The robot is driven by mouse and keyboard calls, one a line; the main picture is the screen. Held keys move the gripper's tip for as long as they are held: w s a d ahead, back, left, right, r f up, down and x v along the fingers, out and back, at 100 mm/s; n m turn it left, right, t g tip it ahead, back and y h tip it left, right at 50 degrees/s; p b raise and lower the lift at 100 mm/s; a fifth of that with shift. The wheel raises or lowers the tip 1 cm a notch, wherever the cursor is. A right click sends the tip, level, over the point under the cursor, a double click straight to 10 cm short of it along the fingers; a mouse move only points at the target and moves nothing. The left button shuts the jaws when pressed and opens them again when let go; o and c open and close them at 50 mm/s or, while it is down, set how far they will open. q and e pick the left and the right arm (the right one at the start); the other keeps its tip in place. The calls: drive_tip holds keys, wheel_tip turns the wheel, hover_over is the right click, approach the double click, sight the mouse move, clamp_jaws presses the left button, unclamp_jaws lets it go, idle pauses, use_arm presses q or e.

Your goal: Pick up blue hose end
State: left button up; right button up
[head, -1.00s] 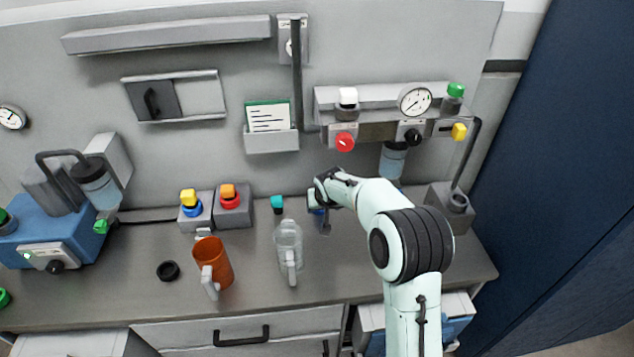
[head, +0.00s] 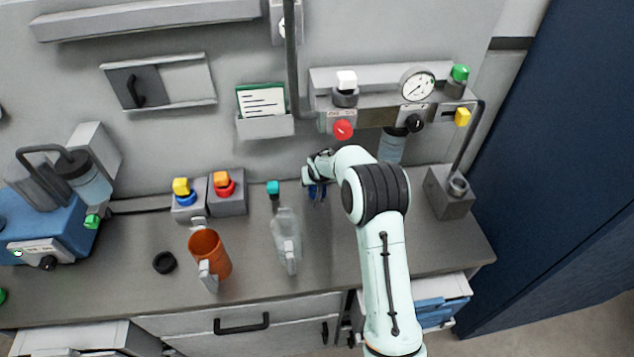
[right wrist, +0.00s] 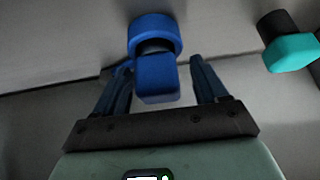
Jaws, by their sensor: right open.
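The blue hose end (right wrist: 157,78) shows in the right wrist view as a blue block with a blue ring behind it. It is between the two spread fingers of my right gripper (right wrist: 162,66), with a visible gap to the right finger; the left finger is closer. My right gripper is open. In the head view, my right gripper (head: 316,190) is low at the back of the bench, and its blue fingers and the hose end are hard to tell apart there. My left gripper is not in view.
A teal hose end (head: 273,188) stands just left of the gripper; it also shows in the right wrist view (right wrist: 292,52). A clear jug (head: 286,238) and an orange mug (head: 212,255) stand in front. The gauge panel (head: 385,85) overhangs behind my arm.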

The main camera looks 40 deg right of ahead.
drive_tip(key=shift+s, duration=0.1)
drive_tip(key=shift+s, duration=0.1)
drive_tip(key=c, duration=1.1)
